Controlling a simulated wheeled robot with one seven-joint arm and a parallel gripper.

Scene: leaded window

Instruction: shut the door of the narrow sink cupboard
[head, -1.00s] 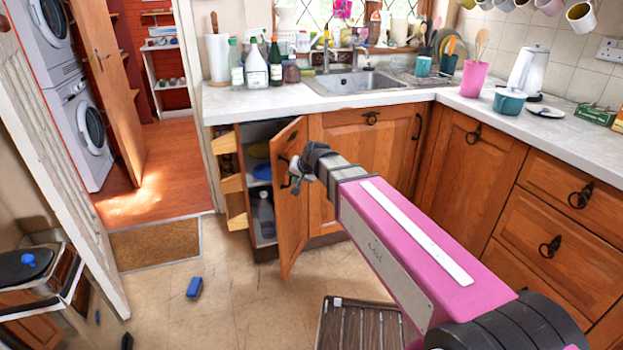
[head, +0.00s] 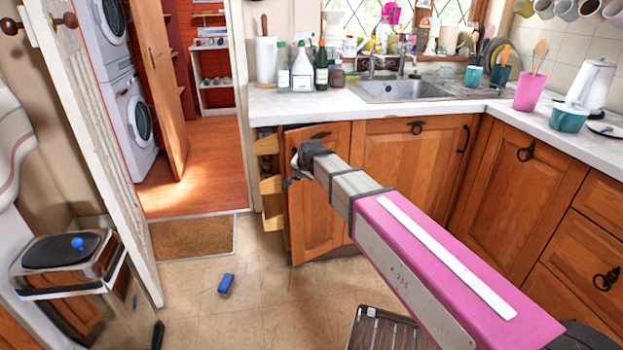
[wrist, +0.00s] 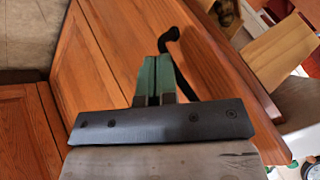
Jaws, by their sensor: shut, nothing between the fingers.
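The narrow sink cupboard door (head: 318,210) is wood with a dark handle (head: 320,135). In the wrist view my green fingers (wrist: 154,76) are together and empty, over the wood. A black curved handle (wrist: 170,42) shows beside them. I cannot tell whether they touch the door.
A blue object (head: 226,284) lies on the floor. A brown slatted item (head: 385,330) is on the floor below my arm. The floor before the cupboard is otherwise clear.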

